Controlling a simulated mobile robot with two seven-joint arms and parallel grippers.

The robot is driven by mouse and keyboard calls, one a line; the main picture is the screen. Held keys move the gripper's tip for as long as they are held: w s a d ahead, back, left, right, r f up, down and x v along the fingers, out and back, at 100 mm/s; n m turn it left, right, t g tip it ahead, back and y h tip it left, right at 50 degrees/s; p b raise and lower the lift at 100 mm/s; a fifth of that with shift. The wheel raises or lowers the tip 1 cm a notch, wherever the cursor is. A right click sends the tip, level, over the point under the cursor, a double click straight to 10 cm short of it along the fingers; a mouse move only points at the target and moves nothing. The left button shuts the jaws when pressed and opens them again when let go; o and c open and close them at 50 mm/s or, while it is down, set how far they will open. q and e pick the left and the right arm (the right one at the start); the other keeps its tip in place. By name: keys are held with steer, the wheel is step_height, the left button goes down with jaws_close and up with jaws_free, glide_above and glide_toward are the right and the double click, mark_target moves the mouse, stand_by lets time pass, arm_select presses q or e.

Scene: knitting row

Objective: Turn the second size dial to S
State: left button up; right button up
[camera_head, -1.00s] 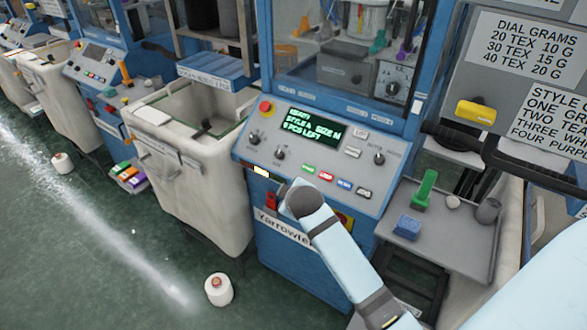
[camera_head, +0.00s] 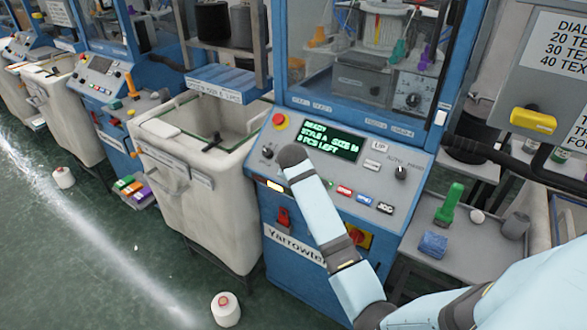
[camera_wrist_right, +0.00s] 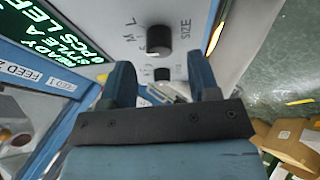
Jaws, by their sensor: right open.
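A black dial (camera_head: 267,153) shows at the panel's left. My right arm covers the panel just right of it, and its gripper fingers are hidden there. In the right wrist view my right gripper (camera_wrist_right: 163,80) is open, its fingers pointing at the panel. A black dial (camera_wrist_right: 160,40) labelled SIZE, with M and L beside it, lies beyond the fingertips.
A red stop button on a yellow base (camera_head: 280,121) sits at the panel's upper left. Coloured buttons (camera_head: 344,190) line its lower edge. Another knob (camera_head: 400,172) is at the right. A cream bin (camera_head: 200,185) stands left; a grey side shelf (camera_head: 465,235) is at right.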

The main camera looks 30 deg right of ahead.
steer(key=shift+x, duration=1.65)
arm_select(q)
steer(key=shift+w, duration=0.1)
